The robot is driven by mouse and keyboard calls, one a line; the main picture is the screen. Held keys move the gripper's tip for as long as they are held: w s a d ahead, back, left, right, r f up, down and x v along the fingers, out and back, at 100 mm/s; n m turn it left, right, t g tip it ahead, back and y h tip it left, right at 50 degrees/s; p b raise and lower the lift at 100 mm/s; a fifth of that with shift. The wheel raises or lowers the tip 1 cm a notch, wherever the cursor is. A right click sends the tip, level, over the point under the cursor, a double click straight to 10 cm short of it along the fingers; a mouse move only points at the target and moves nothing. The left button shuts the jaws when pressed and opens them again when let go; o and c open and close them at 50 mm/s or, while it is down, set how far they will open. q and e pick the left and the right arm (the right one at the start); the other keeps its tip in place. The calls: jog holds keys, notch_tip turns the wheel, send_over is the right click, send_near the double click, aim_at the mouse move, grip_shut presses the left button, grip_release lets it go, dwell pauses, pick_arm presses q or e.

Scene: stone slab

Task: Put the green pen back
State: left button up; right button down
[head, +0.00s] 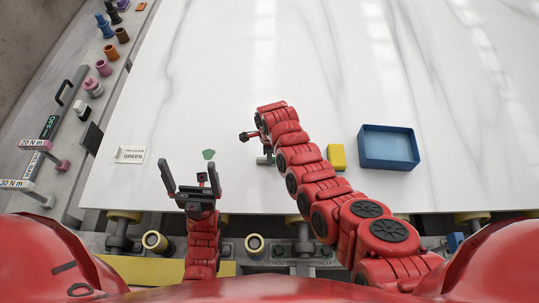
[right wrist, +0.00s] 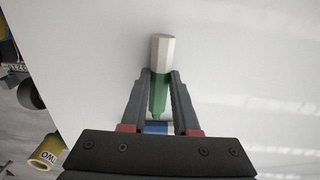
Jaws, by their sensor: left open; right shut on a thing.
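The green pen (right wrist: 158,95) shows in the right wrist view, with a pale grey six-sided end pointing away from the gripper. My right gripper (right wrist: 161,84) is shut on its green part, over the white slab. In the head view my right arm hides most of this gripper and pen. My left gripper (head: 192,180) is open and empty near the slab's front edge. A small green mark (head: 208,154) lies on the slab just beyond it. A white card (head: 131,155) reading "GREEN" stands to the left.
A blue open tray (head: 389,163) and a yellow block (head: 337,156) are right of my right arm. Colored parts, including an orange one (head: 111,52), line the left ledge. Yellow-ringed cylinders (head: 154,241) stand along the front edge. The far slab is clear.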

jog(key=shift+f, duration=0.1)
jog(key=c, duration=1.1)
grip_release()
jog(key=o, duration=0.4)
jog(key=shift+o, duration=0.2)
